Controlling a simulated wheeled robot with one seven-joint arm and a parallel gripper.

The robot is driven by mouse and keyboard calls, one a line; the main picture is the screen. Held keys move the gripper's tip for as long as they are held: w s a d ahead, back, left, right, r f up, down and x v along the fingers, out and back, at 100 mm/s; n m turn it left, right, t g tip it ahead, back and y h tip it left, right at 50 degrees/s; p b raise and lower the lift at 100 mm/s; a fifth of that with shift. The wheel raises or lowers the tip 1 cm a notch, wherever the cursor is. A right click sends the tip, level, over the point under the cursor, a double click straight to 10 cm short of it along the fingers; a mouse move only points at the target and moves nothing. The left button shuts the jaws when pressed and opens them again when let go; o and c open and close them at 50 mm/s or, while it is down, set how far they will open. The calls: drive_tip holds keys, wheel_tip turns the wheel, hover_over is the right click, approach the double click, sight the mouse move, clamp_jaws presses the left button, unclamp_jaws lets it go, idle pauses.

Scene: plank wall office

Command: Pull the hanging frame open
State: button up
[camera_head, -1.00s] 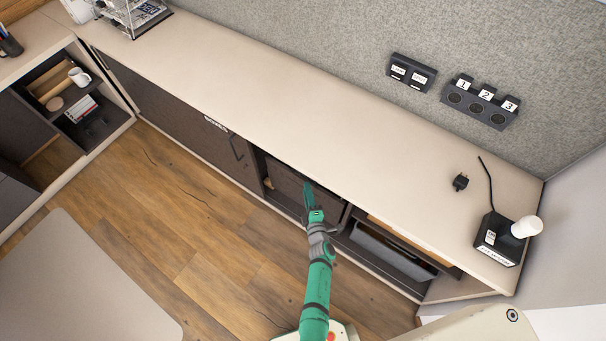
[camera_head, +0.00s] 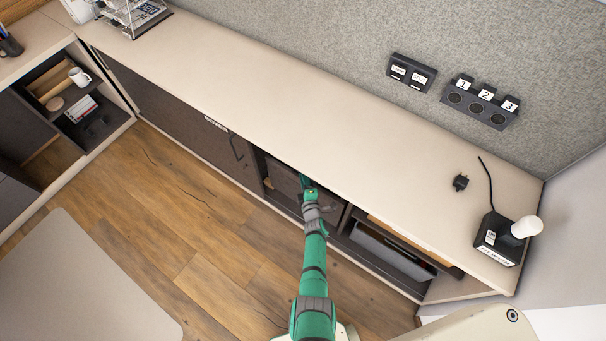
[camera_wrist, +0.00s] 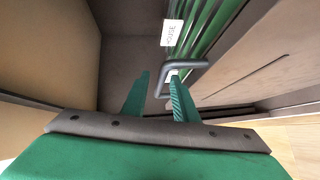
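The hanging frame, with green hanging files (camera_wrist: 205,30), stands inside the cabinet in the wrist view. A white label (camera_wrist: 172,33), which seems to read HOUSE, is on its front. A dark grey loop handle (camera_wrist: 190,65) sticks out below the label. My gripper (camera_wrist: 160,77) is open, with its two green fingers apart. The handle is at the fingertips; its outer bar shows between them and the right fingertip overlaps the loop. I cannot tell whether they touch. In the head view my gripper (camera_head: 306,182) is at the cabinet opening under the counter, and hides the handle.
The long beige counter (camera_head: 250,95) overhangs the opening. A dark cabinet door (camera_head: 180,115) with a handle is to the left. An open bay with a grey box (camera_head: 385,250) is to the right. Wooden floor (camera_head: 200,230) in front is clear.

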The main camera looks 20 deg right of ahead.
clamp_jaws()
drive_tip(key=shift+d, duration=0.1)
idle(1.2)
